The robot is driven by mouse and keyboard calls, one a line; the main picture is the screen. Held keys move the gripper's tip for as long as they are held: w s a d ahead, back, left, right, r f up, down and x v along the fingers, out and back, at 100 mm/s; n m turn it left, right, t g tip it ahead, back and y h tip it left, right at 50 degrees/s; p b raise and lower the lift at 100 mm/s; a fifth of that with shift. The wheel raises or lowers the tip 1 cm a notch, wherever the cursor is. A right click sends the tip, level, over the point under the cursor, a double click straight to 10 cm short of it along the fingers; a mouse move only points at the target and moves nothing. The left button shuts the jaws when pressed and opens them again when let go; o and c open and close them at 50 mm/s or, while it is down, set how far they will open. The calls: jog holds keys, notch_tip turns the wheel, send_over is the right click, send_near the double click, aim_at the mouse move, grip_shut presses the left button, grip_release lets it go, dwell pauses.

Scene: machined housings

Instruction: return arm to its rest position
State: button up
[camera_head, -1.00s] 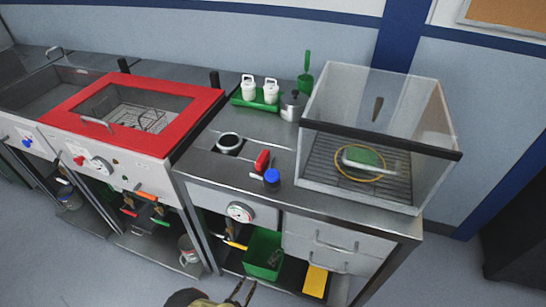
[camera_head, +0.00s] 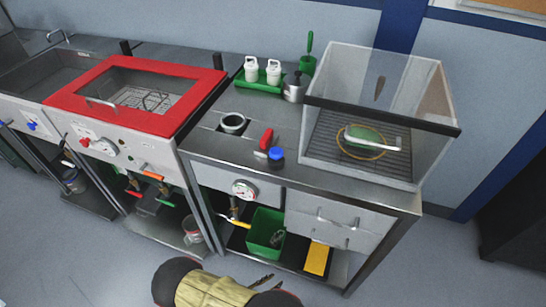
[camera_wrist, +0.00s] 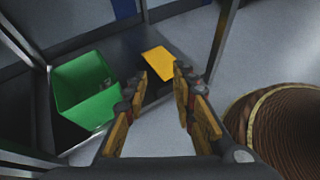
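My gripper (camera_wrist: 168,90) shows in the wrist view with its two fingers apart and nothing between them. It points down toward the floor and the low shelf in front of the bench. In the head view my arm (camera_head: 215,289) shows at the bottom edge, folded low in front of the bench, with the dark gripper fingers (camera_head: 261,281) just right of it. The gripper is clear of the bench and touches nothing that I can see.
A steel bench (camera_head: 350,192) with drawers stands ahead, bearing a clear glass box (camera_head: 425,100). A green bin (camera_head: 265,229) and a yellow item (camera_head: 317,258) sit on its low shelf. A red-framed basin (camera_head: 190,78) is at left. Grey floor (camera_head: 110,270) is free in front.

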jog(key=s+d+r+m+g+y+p, duration=0.2)
jog(key=r+m+g, duration=0.45)
jog(key=r, duration=1.35)
jog(key=s+d+r+m+g+y+p, duration=0.1)
jog(key=d+r+m+g+y, duration=0.25)
jog(key=r+m, duration=1.15)
jog(key=s+d+r+m+t+y+p, duration=0.1)
jog(key=d+r, duration=0.3)
jog(key=r, duration=0.7)
jog(key=s+d+r+m+t+y+p, duration=0.1)
jog(key=d+r, duration=0.4)
jog(key=r, duration=0.6)
jog(key=s+d+r+m+t+y+p, duration=0.1)
jog(key=d+r+t, duration=0.4)
jog(key=r, duration=0.6)
jog(key=shift+m+y+p, duration=0.45)
jog(key=shift+m+y, duration=0.2)
